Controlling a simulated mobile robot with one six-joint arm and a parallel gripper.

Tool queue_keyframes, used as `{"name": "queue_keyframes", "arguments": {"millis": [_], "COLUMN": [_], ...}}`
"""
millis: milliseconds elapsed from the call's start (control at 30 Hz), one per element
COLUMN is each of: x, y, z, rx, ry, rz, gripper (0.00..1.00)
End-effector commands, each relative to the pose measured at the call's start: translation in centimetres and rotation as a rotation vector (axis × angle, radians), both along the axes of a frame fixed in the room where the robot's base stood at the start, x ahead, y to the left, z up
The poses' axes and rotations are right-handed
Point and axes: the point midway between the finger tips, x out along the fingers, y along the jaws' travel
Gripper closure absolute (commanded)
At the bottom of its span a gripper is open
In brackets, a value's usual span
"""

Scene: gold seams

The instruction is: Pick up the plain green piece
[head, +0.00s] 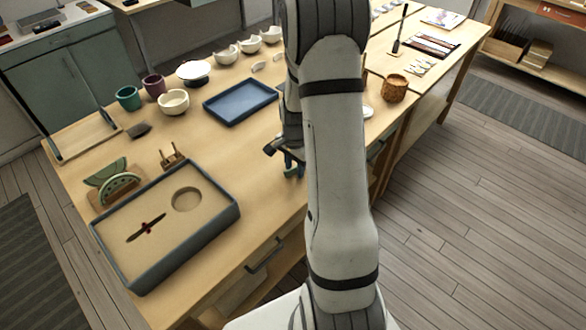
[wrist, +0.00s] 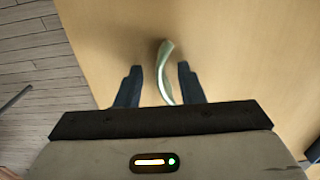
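The plain green piece (wrist: 163,72) is a thin, curved, pale green shard in the wrist view, seen nearly edge-on over the wooden table. My gripper (wrist: 160,66) is open, with one dark finger on each side of the piece and a visible gap on both sides. The piece's lower end is hidden behind the gripper body. In the head view, my gripper (head: 282,156) is low by the table's front edge, partly hidden by my arm, with a bit of green (head: 293,170) showing at it.
A sand-filled tray (head: 233,212) lies front left on the worktable (head: 262,201). Behind it are a green dotted piece on a stand (head: 112,184) and a small wooden stand (head: 172,156). A blue tray (head: 240,101), cups and bowls stand farther back. Bare tabletop lies between the trays.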

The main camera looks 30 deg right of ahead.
Motion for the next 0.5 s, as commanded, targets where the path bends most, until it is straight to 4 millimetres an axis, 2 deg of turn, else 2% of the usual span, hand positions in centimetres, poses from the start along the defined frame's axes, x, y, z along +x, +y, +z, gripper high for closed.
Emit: {"name": "queue_keyframes", "arguments": {"millis": [233,500], "x": [-0.01,-0.02], "y": [-0.03,-0.05], "z": [-0.13,-0.11], "rx": [0.000,0.000], "ry": [0.000,0.000], "rz": [0.000,-0.001], "gripper": [0.66,0.88]}}
